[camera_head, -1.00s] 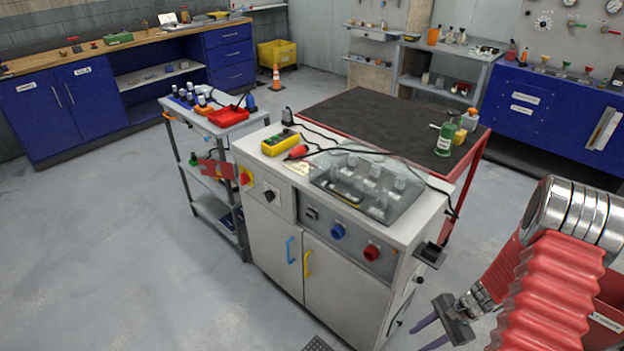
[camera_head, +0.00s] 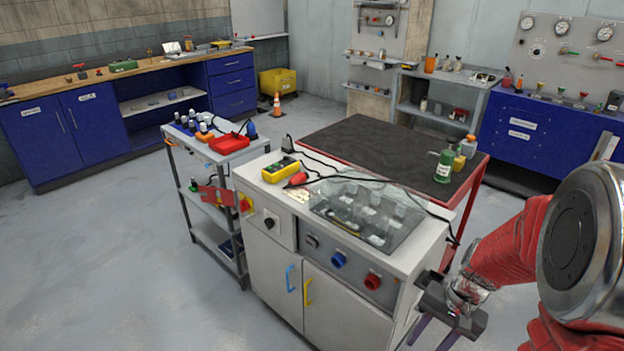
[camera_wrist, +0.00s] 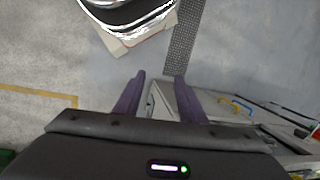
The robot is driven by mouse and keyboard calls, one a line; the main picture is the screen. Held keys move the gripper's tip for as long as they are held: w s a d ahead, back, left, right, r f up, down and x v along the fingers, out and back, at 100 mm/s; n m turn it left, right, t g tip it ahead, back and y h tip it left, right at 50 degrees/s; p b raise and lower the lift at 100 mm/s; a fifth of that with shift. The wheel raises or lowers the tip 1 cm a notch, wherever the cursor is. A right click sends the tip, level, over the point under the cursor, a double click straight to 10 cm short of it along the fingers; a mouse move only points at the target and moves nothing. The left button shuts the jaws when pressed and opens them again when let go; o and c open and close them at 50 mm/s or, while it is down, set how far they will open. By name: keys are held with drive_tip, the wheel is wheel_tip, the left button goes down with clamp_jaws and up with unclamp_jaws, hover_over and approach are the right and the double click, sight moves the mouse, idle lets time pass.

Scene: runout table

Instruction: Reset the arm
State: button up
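My gripper (camera_head: 426,342) is at the lower right of the head view, beside the right side of the white test cabinet (camera_head: 347,323). Its two purple fingers point downward. In the wrist view my gripper (camera_wrist: 160,78) has its fingers spread apart with nothing between them, so it is open and empty. My red-sleeved arm fills the lower right of the head view, with a round metal joint close to the camera. Whether the gripper touches the cabinet cannot be told.
The cabinet stands close, with a yellow meter (camera_head: 281,169) and cables on top. A grey cart (camera_head: 205,229) is at its left, a dark-topped red table (camera_head: 360,142) behind. The wrist view shows a floor grating (camera_wrist: 184,45) and the cabinet's handles (camera_wrist: 228,106). Floor at left is clear.

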drive_tip(key=s+a+r+n+t+h, duration=0.1)
drive_tip(key=s+a+r+n+t, duration=0.2)
drive_tip(key=r, duration=0.8)
drive_tip(key=s+a+r+n+t+h, duration=0.1)
drive_tip(key=s+a+r+n+t, duration=0.2)
drive_tip(key=a+r, duration=0.4)
wheel_tip(320, 180, up, 4)
drive_tip(key=shift+s+r+n+h, duration=0.1)
drive_tip(key=shift+s+n+h, duration=0.4)
drive_tip(key=shift+s, duration=0.75)
drive_tip(key=shift+s+a, duration=0.1)
drive_tip(key=shift+s, duration=0.05)
drive_tip(key=shift+c, duration=0.7)
